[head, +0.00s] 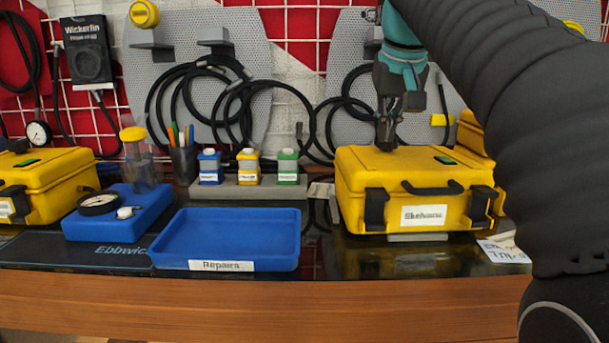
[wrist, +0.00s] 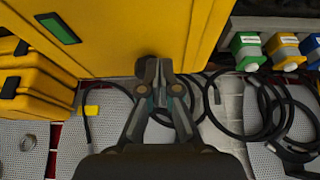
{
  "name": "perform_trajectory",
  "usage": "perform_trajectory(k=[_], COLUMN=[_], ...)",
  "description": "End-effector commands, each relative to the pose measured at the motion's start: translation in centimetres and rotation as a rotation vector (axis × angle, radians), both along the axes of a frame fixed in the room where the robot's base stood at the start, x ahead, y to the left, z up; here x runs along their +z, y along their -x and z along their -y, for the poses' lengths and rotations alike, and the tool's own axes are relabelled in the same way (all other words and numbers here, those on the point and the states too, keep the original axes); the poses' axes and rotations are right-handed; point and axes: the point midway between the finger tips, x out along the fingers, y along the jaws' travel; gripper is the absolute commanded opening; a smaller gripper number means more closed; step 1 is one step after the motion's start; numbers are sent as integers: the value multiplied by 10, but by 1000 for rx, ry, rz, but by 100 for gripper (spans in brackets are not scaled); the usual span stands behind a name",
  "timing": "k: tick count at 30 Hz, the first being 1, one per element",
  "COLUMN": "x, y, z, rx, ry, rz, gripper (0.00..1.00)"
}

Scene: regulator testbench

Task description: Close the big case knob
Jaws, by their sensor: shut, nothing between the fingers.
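A large yellow case (head: 385,167) with black latches, a black handle and a white label stands shut on the right of the bench. It fills the upper part of the wrist view (wrist: 120,35), with a green patch on its top. My gripper (head: 386,146) points down at the back left of the case's lid, with its fingers together and empty. In the wrist view my gripper (wrist: 153,66) overlaps the case's edge; I cannot tell whether it touches.
A blue tray (head: 228,228) labelled Repairs lies left of the case. Behind it a grey rack (head: 243,190) holds three small coloured-top containers. Another yellow case (head: 45,178) stands at far left, and stacked yellow cases (wrist: 30,80) lie beside the big case. Black hoses (head: 240,100) hang behind.

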Motion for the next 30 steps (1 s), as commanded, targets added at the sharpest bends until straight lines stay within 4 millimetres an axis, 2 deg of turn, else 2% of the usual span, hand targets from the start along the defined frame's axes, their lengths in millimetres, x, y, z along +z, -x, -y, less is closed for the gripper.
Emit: perform_trajectory(k=[12,25,30], x=[41,47,52], y=[-2,-2,-5], z=[0,1,18], rx=[0,-1,-4], ry=[0,0,0], rz=[1,0,0], gripper=[0,0,0])
